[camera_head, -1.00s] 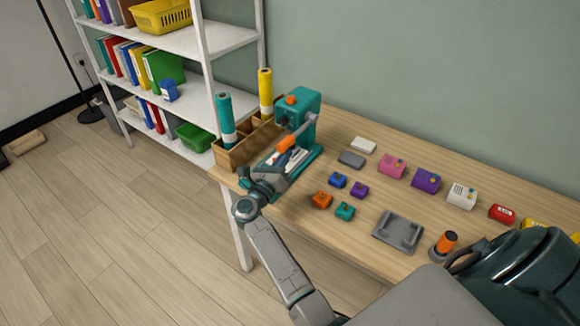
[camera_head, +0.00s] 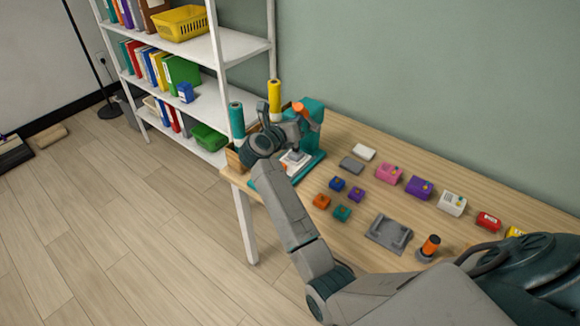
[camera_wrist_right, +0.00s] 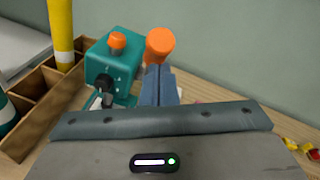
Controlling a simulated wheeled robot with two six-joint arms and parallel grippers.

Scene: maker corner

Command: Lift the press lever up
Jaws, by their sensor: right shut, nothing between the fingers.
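The teal press (camera_head: 312,130) stands at the left end of the table, on a teal base with a white plate. Its lever has an orange grip (camera_wrist_right: 160,43), which is raised close to the height of the orange top knob (camera_wrist_right: 117,41). My right gripper (camera_wrist_right: 159,72) is shut and empty, its fingertips just at the underside of the orange grip in the wrist view; whether they touch it I cannot tell. In the head view my right arm and wrist partly cover the press front. My left gripper is not in view.
A wooden organizer (camera_wrist_right: 42,97) with yellow and teal rolls stands left of the press. Small coloured blocks, a grey tray (camera_head: 389,233) and an orange-topped holder (camera_head: 430,246) lie to the right. A white shelf (camera_head: 205,90) stands behind left.

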